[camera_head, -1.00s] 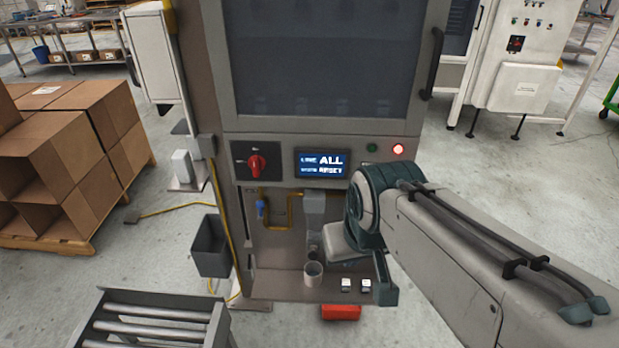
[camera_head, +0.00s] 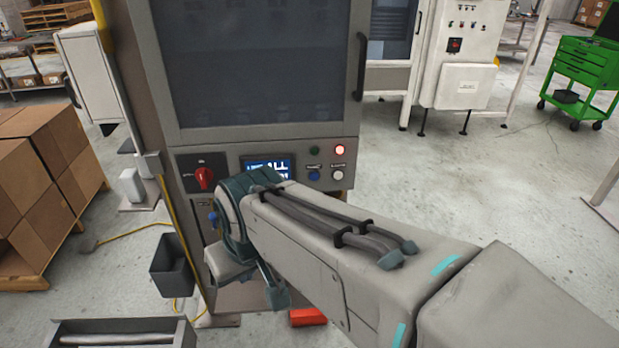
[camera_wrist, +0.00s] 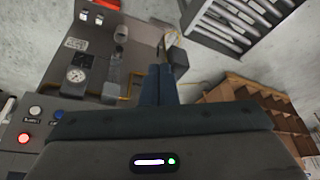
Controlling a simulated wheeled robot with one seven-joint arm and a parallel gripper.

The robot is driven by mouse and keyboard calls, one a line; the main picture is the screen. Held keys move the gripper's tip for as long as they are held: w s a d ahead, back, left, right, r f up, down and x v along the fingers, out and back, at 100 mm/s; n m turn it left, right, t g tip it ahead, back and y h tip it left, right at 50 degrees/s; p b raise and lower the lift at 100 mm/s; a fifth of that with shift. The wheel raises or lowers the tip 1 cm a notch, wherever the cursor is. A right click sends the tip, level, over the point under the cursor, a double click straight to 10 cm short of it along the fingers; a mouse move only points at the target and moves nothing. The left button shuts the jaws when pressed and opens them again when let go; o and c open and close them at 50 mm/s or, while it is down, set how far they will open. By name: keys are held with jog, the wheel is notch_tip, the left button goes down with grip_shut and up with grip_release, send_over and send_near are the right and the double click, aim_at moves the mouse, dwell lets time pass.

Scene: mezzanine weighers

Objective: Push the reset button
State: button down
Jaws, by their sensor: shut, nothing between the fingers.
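The control panel (camera_head: 222,168) on the grey machine carries a blue button (camera_head: 314,175) and a white button (camera_head: 338,175), side by side at its right end. Their small labels are too small to read, so I cannot tell which is reset. The buttons also show at the left of the wrist view, upside down: the blue button (camera_wrist: 58,114) and the white button (camera_wrist: 35,112). My gripper (camera_wrist: 158,78) is shut and empty, in front of the machine and off to the side of the buttons. In the head view my arm hides its fingertips.
A green lamp (camera_head: 315,151) and a lit red lamp (camera_head: 339,149) sit above the buttons. The panel also has a red rotary switch (camera_head: 204,178) and a display (camera_head: 266,166), partly covered by my arm. Cardboard boxes (camera_head: 45,190) stand left.

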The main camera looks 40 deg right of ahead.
aim_at(314, 177)
jog(key=w+d+f+m+t+y+b, duration=0.1)
jog(key=w+d+f+m+t+b, duration=0.2)
jog(key=w+d+m, duration=0.4)
jog(key=w+d+f+m+t+b, duration=0.25)
jog(key=w+d+f+m, duration=0.25)
jog(key=w+d, duration=0.3)
jog(key=d+f+m+h, duration=0.1)
jog(key=d+m, duration=0.1)
jog(key=d, duration=0.4)
jog(key=s+d+f+m+h+b, duration=0.1)
jog(key=d+m, duration=0.2)
jog(key=d, duration=0.3)
jog(key=shift+d+f+h, duration=0.25)
jog(key=shift+h, duration=0.15)
jog(key=shift+t, duration=0.25)
jog(key=shift+w+d+p, duration=0.4)
jog(key=shift+w+d, duration=0.35)
jog(key=shift+w, duration=0.5)
jog(key=shift+w+d+p, duration=0.45)
jog(key=shift+w+d, duration=0.3)
jog(key=shift+w, duration=0.45)
jog(key=shift+w+d+p, duration=0.4)
jog(key=shift+w+d, duration=0.35)
jog(key=shift+w, duration=0.5)
jog(key=shift+w+d, duration=0.25)
jog(key=shift+w, duration=0.05)
